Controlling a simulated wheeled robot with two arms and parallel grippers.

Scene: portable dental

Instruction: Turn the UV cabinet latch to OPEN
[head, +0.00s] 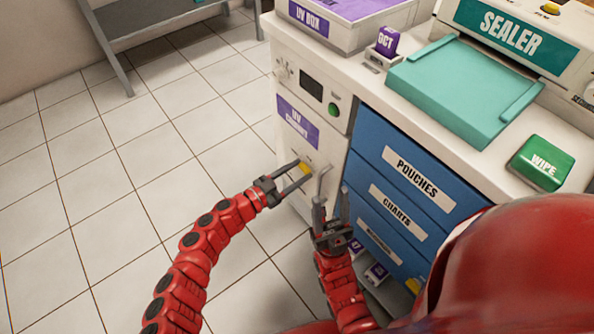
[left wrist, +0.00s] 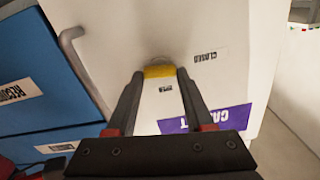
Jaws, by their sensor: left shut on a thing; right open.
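The white UV cabinet (head: 302,143) has a purple label (head: 298,120) on its front. Its yellow latch (head: 305,167) is between the fingertips of my left gripper (head: 303,172), which is shut on it. In the left wrist view the yellow latch (left wrist: 160,72) spans crosswise between both fingertips. A CLOSED label (left wrist: 206,54) is on the panel beside it; a second small label (left wrist: 166,88) lies between the fingers, too small to read surely. My right gripper (head: 330,200) is open and empty, lower and to the right, by the cabinet's grey handle (head: 322,182).
Blue drawers (head: 378,150) with labels stand right of the cabinet. The counter above holds a UV box (head: 345,12), a teal-fronted sealer (head: 510,35) and a green WIPE box (head: 541,160). Small purple-labelled boxes (head: 376,273) are low by the drawers. Tiled floor at left is clear.

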